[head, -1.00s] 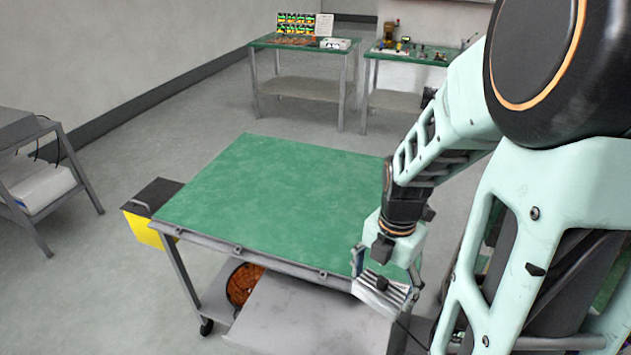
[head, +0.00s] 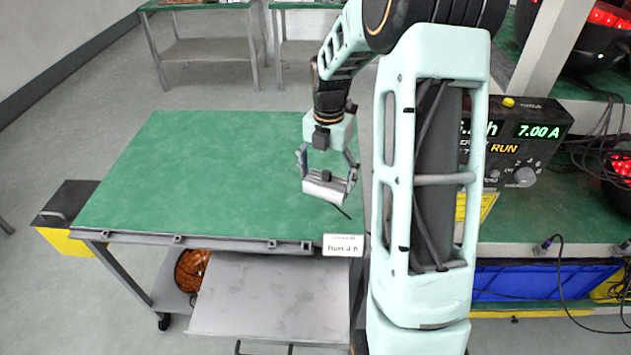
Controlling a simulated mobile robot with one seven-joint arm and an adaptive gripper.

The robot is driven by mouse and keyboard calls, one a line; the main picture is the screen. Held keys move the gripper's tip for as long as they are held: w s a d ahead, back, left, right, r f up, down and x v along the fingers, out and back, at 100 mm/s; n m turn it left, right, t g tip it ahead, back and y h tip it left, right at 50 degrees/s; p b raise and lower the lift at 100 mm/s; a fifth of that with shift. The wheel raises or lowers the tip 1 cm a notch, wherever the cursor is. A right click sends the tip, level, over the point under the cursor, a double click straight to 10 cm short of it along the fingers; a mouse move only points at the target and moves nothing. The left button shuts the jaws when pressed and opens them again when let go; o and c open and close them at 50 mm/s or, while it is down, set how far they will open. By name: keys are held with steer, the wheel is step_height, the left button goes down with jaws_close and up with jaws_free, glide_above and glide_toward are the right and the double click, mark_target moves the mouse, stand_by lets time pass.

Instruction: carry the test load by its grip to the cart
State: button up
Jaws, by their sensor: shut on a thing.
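My gripper (head: 327,180) is shut on a small silver block with a black lead, which I take as the test load (head: 325,188). The fingers hide part of it, and its grip cannot be made out. The cart (head: 215,170) has a green top and grey frame. In the head view the gripper and load appear over the right part of this top, near its front edge. I cannot tell whether the load touches the top.
A white label (head: 343,245) is at the cart's front right corner. A yellow and black box (head: 66,218) hangs at its left end. A lit instrument (head: 520,145) reading 7.00 A and RUN stands on a green bench at right, among cables. Most of the cart top is clear.

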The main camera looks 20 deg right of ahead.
mark_target(320, 177)
steer(key=w+f, duration=0.4)
steer(key=w+d+f, duration=0.1)
steer(key=w+f, duration=0.2)
steer(key=shift+p, duration=0.4)
steer(key=shift+f, duration=1.35)
steer(key=shift+f, duration=0.1)
steer(key=shift+f, duration=0.15)
steer(key=o, duration=1.4)
steer(key=shift+s, duration=0.1)
steer(key=shift+c, duration=0.2)
steer(key=shift+r, duration=0.2)
step_height(320, 177, up, 12)
